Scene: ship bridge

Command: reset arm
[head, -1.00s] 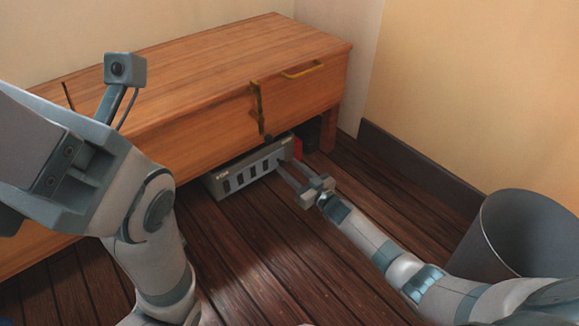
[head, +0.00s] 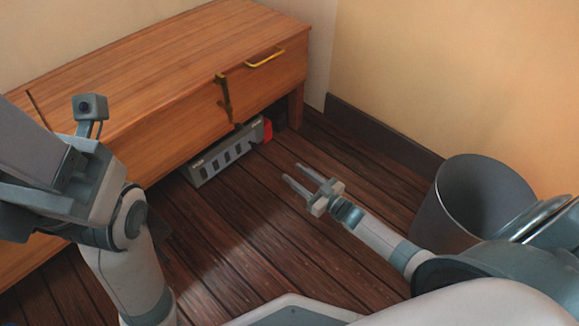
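My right gripper (head: 294,179) is at the centre of the head view, above the wooden floor. Its two fingers are spread apart with nothing between them. It is apart from the grey slotted box with a red end (head: 225,155), which sits on the floor under the front of the wooden cabinet. My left arm (head: 75,190) fills the left side of the view, with a small camera on a stalk. The fingers of my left gripper do not show.
The wooden cabinet (head: 150,62) with yellow handles stands along the back wall. A grey bin (head: 470,200) stands at the right, close beside my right arm. A dark baseboard (head: 385,135) runs along the right wall.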

